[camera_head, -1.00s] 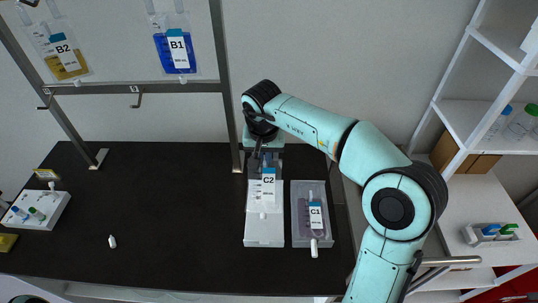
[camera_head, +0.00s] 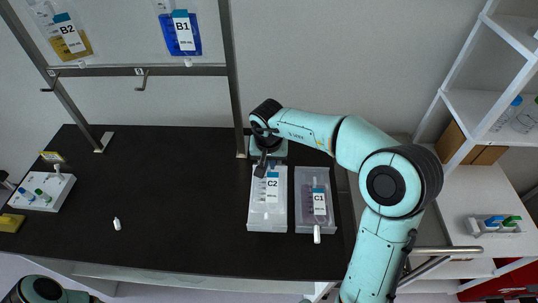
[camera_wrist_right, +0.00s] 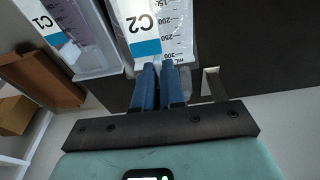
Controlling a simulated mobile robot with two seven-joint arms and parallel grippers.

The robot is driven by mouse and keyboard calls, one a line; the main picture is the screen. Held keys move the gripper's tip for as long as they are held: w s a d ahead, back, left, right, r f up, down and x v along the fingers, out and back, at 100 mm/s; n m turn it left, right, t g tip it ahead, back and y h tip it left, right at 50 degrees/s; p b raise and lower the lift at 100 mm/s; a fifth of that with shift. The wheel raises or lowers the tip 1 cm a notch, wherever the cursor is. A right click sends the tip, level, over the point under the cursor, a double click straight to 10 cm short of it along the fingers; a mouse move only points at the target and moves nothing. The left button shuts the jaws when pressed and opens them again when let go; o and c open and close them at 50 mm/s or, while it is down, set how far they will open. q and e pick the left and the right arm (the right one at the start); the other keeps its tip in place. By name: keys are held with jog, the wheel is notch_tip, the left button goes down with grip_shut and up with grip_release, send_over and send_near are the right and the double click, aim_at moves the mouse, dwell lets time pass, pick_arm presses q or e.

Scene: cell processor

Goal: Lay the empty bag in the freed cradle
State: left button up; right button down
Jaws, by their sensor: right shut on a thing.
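The empty clear bag C2 (camera_head: 271,190), with a blue band on its label, is over the white cradle (camera_head: 266,226). It looks nearly flat there; I cannot tell whether it fully touches the cradle floor. My right gripper (camera_head: 262,168) is at the bag's far end, and its blue fingers (camera_wrist_right: 158,72) are shut on that end in the wrist view, where the bag (camera_wrist_right: 160,32) also shows. The bag C1 (camera_head: 319,203) lies in the grey cradle (camera_head: 303,225) just right. My left gripper is not in view.
Bags B2 (camera_head: 69,36) and B1 (camera_head: 182,33) hang on a metal frame (camera_head: 150,71) behind. A small white piece (camera_head: 117,224) lies on the black table, which is mostly clear at left. A tube rack (camera_head: 42,193) stands far left and shelves (camera_head: 480,105) at right.

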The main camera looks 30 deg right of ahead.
aim_at(269, 178)
jog(key=shift+s+f, duration=0.1)
jog(key=shift+f, duration=0.2)
jog(key=c, duration=1.1)
grip_release()
jog(key=shift+c, duration=0.2)
notch_tip(269, 178, up, 13)
jog(key=s+a, duration=0.1)
jog(key=s, duration=0.1)
jog(key=shift+a, duration=0.2)
